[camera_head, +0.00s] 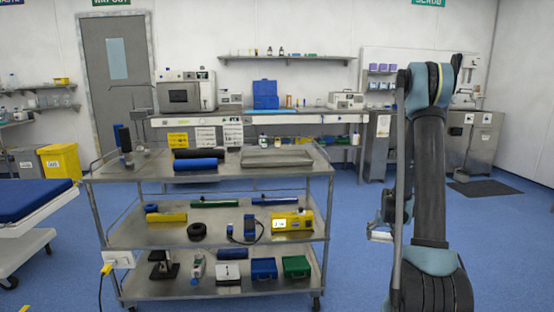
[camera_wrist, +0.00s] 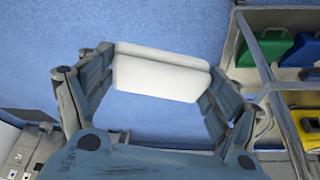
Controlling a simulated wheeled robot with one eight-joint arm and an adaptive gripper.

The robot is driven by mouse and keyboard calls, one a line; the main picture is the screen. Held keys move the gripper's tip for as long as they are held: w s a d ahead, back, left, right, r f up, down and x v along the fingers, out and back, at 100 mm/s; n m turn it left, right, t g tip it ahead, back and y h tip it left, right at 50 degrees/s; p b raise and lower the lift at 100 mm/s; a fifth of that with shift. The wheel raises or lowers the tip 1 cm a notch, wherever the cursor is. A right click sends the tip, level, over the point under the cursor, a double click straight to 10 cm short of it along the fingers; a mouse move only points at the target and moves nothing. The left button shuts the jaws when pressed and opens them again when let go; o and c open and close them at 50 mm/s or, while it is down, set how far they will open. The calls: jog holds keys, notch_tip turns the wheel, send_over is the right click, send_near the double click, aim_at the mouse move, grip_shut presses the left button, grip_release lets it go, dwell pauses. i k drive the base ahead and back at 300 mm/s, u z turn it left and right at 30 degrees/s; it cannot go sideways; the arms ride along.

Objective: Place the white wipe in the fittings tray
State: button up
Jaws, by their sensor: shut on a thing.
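The white wipe (camera_wrist: 160,78) is a pale folded slab between the two fingers of my gripper (camera_wrist: 160,66) in the wrist view. The fingers close on its left and right ends, and blue floor shows beyond it. In the head view my gripper (camera_head: 381,234) hangs low beside my arm, right of the steel trolley (camera_head: 325,205), with a small pale piece at its end.
The trolley's shelves carry a yellow box (camera_head: 293,221), a green case (camera_head: 296,267), a blue case (camera_head: 263,268) and other items. A grey flat thing (camera_head: 277,158) and a blue roll (camera_head: 195,164) lie on top. Open blue floor lies right of the trolley.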

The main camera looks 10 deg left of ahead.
aim_at(282, 159)
jog(key=u, duration=0.05)
jog(key=k, duration=1.35)
jog(key=u, duration=0.65)
jog(key=i, duration=0.95)
